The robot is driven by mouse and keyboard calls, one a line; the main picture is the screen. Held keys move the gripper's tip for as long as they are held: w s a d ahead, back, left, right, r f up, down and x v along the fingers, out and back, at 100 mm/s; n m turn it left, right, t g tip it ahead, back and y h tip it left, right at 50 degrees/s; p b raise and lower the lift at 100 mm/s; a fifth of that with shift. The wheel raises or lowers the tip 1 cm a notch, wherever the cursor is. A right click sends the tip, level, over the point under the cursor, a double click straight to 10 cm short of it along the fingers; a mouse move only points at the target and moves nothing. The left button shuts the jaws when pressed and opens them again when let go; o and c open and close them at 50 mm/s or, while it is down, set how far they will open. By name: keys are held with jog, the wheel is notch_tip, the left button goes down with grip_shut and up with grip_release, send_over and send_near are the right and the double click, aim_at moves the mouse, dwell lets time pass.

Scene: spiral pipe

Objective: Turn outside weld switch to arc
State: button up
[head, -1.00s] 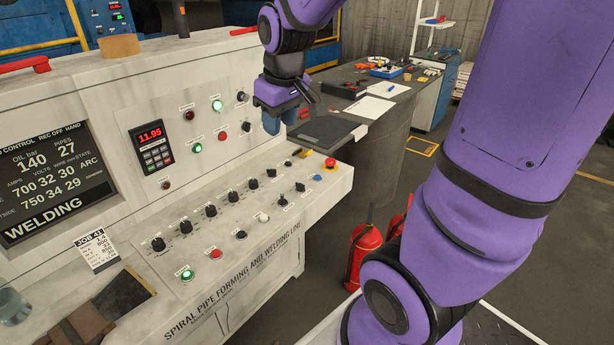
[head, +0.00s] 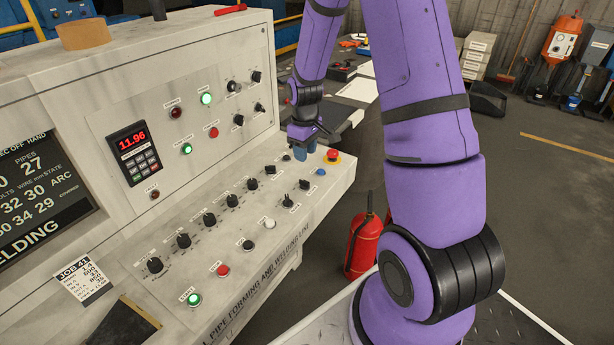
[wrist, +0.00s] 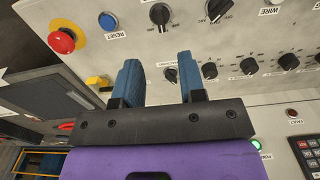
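My gripper (head: 303,146) is over the far right end of the sloping control panel (head: 236,261). In the wrist view, its two blue fingers (wrist: 160,80) are apart, with a black knob (wrist: 170,73) visible in the gap beyond them; contact cannot be told. Two black selector switches show beyond the fingertips, one (wrist: 160,15) above the gap and one (wrist: 215,8) to its right. They appear in the head view as one switch (head: 305,184) and another (head: 287,201). Their labels are too small to read, so I cannot tell which is outside weld. The screen (head: 42,190) shows a row ending "COVERED".
A red emergency stop (head: 332,156) and blue reset button (head: 320,172) sit at the panel's right end. A row of black knobs (head: 209,219) runs left. The upright panel face (head: 205,115) rises behind. A red extinguisher (head: 364,243) stands on the floor to the right.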

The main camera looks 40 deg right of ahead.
aim_at(305, 181)
notch_tip(305, 181, down, 11)
jog(key=shift+r, duration=0.15)
dwell(0.4)
grip_shut()
